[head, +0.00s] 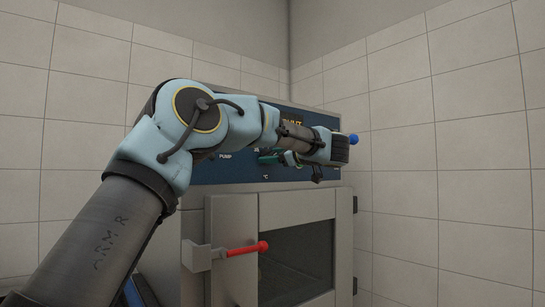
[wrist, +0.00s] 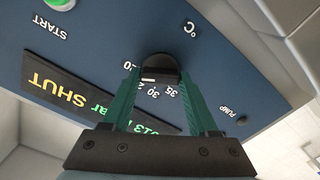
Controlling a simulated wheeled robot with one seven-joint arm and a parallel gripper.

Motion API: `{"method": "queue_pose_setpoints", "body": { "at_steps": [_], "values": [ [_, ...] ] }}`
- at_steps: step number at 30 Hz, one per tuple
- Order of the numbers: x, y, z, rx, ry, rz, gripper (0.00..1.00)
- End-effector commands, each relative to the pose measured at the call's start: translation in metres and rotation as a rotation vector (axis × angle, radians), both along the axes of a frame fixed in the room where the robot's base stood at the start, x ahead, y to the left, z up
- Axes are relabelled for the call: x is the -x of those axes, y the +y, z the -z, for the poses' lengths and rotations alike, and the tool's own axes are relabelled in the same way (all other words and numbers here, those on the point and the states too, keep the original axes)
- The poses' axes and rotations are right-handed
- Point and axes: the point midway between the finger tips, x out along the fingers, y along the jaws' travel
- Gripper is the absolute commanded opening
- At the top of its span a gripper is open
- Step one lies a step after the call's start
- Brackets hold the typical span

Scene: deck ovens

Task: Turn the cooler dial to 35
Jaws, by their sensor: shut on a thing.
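The dark round dial (wrist: 158,68) sits on the blue panel in the wrist view, between the two green fingers of my gripper (wrist: 158,80). My gripper is shut on the dial. The scale beside it, seen upside down, shows 30 and 35 (wrist: 171,90). A small white mark on the dial points close to 30, short of 35 as far as I can tell. In the head view, my gripper (head: 270,156) is at the blue panel (head: 234,170), and my arm hides the dial there.
A display reading SHUT (wrist: 70,92) and a PUMP control (wrist: 242,120) flank the dial. Below the panel in the head view are an oven door with a dark window (head: 298,262) and a red handle (head: 245,249). Tiled walls stand on both sides.

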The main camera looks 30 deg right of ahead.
Motion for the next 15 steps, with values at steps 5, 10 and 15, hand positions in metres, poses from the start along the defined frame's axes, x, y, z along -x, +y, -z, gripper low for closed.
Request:
{"method": "queue_pose_setpoints", "body": {
  "at_steps": [5, 10, 15],
  "values": [
    [0.0001, 0.0002, 0.0002, 0.0, 0.0, -0.001, 0.07],
    [0.0003, 0.0003, 0.0006, 0.005, 0.0, -0.001, 0.04],
    [0.0002, 0.0003, 0.0018, 0.042, -0.007, -0.002, 0.04]
  ]
}}
